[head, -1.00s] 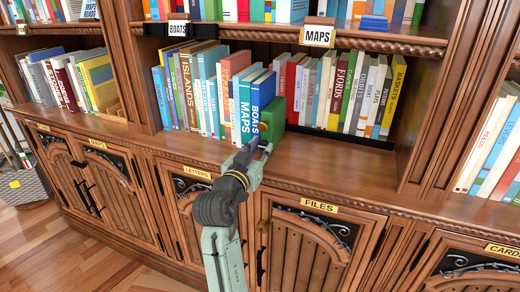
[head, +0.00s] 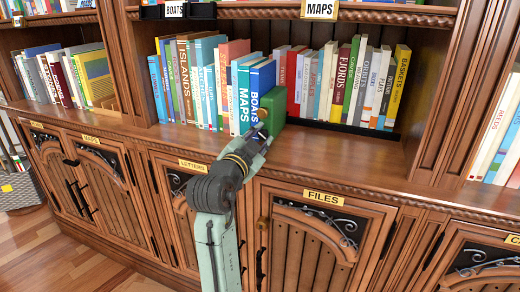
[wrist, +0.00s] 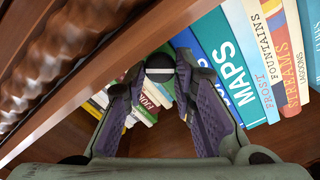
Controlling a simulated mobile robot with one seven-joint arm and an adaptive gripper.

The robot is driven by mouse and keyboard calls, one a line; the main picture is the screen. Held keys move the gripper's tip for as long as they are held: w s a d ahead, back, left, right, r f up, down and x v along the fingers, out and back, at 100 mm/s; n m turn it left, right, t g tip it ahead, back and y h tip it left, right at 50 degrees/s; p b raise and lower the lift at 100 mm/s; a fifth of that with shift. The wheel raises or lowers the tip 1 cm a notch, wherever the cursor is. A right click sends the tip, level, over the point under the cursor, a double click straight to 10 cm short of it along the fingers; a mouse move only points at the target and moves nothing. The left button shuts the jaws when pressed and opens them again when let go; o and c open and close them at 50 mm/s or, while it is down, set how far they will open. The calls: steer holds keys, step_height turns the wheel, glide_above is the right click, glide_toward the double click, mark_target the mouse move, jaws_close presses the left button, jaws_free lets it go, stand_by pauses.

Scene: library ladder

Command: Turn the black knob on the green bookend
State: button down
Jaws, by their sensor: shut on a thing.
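The green bookend (head: 273,113) stands on the shelf at the right end of a row of books, touching or close beside the blue BOATS book (head: 261,88). In the wrist view, the black knob (wrist: 160,66), with a white line across its face, sits between my fingertips. My gripper (head: 262,134) reaches in from the front at the bookend and is shut on the knob (wrist: 160,74). In the head view my gripper hides the knob and the bookend's lower front. In the wrist view most of the bookend is hidden.
Another row of books (head: 345,85) stands behind and right of the bookend. The shelf board (head: 330,150) is bare in front of it. An upper shelf (head: 395,15) overhangs above, and cabinet doors (head: 318,235) lie below.

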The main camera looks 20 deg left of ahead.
steer(key=m+b, duration=0.4)
steer(key=shift+f+m, duration=0.2)
steer(key=shift+m, duration=0.1)
steer(key=shift+r+m+b, duration=0.1)
steer(key=shift+m+b, duration=1.7)
steer(key=shift+m, duration=0.5)
steer(key=c, duration=1.4)
jaws_free()
steer(key=shift+o, duration=0.2)
steer(key=s, duration=0.8)
steer(key=shift+r, duration=0.15)
